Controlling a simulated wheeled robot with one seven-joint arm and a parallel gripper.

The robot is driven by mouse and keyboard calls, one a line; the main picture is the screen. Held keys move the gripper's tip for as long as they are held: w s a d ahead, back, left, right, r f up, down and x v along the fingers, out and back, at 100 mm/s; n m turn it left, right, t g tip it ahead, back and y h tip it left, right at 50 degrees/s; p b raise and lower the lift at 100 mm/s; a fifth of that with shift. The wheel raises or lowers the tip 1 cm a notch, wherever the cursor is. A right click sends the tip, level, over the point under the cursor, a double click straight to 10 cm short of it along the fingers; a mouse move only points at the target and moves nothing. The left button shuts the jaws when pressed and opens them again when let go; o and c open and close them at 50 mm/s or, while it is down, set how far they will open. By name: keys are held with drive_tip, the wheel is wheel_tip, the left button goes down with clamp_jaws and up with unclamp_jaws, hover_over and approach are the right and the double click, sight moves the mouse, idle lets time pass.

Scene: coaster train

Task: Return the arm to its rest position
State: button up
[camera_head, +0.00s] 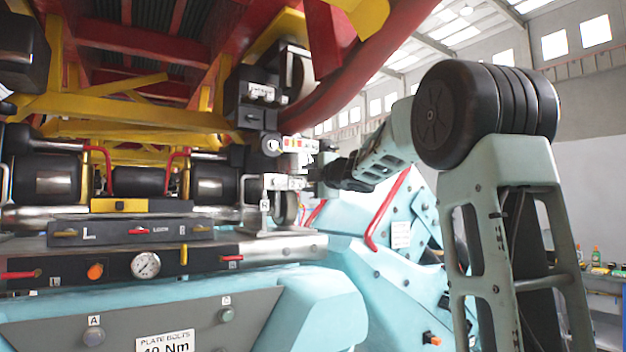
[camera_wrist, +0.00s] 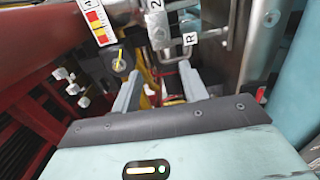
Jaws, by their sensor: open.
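My arm (camera_head: 390,150) is pale green with dark joints and reaches leftward from the right of the head view. My gripper (camera_head: 318,173) is at the right side of the coaster train's wheel assembly (camera_head: 285,150), close to white labelled parts. In the wrist view my gripper (camera_wrist: 162,84) has its two grey fingers spread with a gap between them. I see no object held there. I cannot tell whether the fingers touch anything.
A red curved rail (camera_head: 385,55) passes overhead. A red handle (camera_head: 387,212) stands below my forearm. A workbench (camera_head: 605,275) with bottles is at far right.

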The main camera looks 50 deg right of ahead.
idle(0.7)
drive_tip(key=w+a+f+m+g+y+b, duration=0.2)
drive_tip(key=w+a+f+m, duration=0.15)
drive_tip(key=a+f, duration=0.95)
drive_tip(key=s+a+f+m+g+y+b, duration=0.1)
drive_tip(key=s+a+f+g, duration=0.2)
drive_tip(key=a+f, duration=0.5)
drive_tip(key=s+a+f+m+g+y, duration=0.1)
drive_tip(key=s+a+f+m+g, duration=0.15)
drive_tip(key=a+f, duration=0.6)
drive_tip(key=s+a+f+g+y+b, duration=0.1)
drive_tip(key=s+a+f+g, duration=0.1)
drive_tip(key=s+a+f, duration=0.5)
drive_tip(key=s+a+f+g, duration=0.2)
drive_tip(key=s+a+f, duration=0.1)
drive_tip(key=s, duration=0.6)
drive_tip(key=s+a+f+g+b, duration=0.1)
drive_tip(key=s+a+f+g, duration=0.2)
drive_tip(key=s, duration=0.6)
drive_tip(key=s+a+f+g, duration=0.3)
drive_tip(key=s+f, duration=0.2)
drive_tip(key=s, duration=0.4)
drive_tip(key=shift+a+m+b, duration=0.3)
drive_tip(key=shift+a+b, duration=0.05)
drive_tip(key=shift+b, duration=0.05)
drive_tip(key=shift+w, duration=0.1)
drive_tip(key=shift+c, duration=0.3)
drive_tip(key=shift+c, duration=0.5)
drive_tip(key=shift+a, duration=0.1)
